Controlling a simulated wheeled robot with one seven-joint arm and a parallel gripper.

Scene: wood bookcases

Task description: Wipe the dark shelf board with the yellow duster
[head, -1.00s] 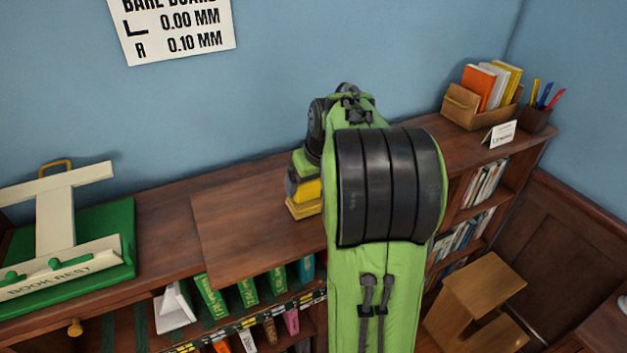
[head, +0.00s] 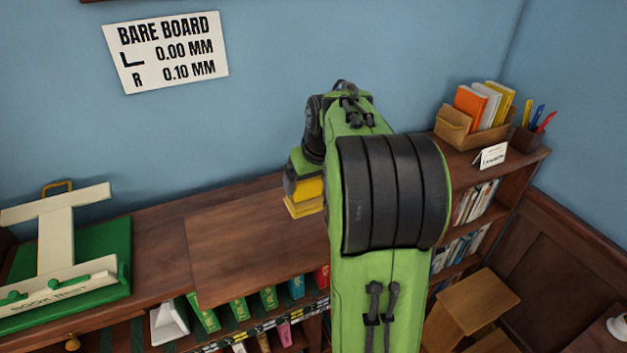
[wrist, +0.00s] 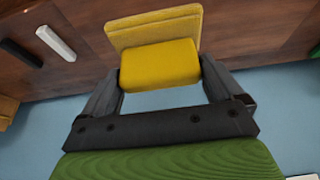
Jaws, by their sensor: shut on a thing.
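The yellow duster (head: 305,205) is a block with a lighter pad below it. My gripper (head: 304,182) is shut on it, over the right part of the dark shelf board (head: 245,240), towards its back edge. The board is a bare, reddish-brown panel on top of the bookcase; my green arm hides its right end. In the wrist view the duster (wrist: 158,66) sits between the two dark fingers of my gripper (wrist: 160,85), with its pad against or close above the wood (wrist: 250,30). I cannot tell whether the pad touches.
A green stand with a cream book rest (head: 60,240) stands left of the board. A box of books (head: 475,118), a pen pot (head: 528,138) and a small card (head: 492,155) are at the right end. A wooden stool (head: 478,305) stands at lower right. The blue wall is behind.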

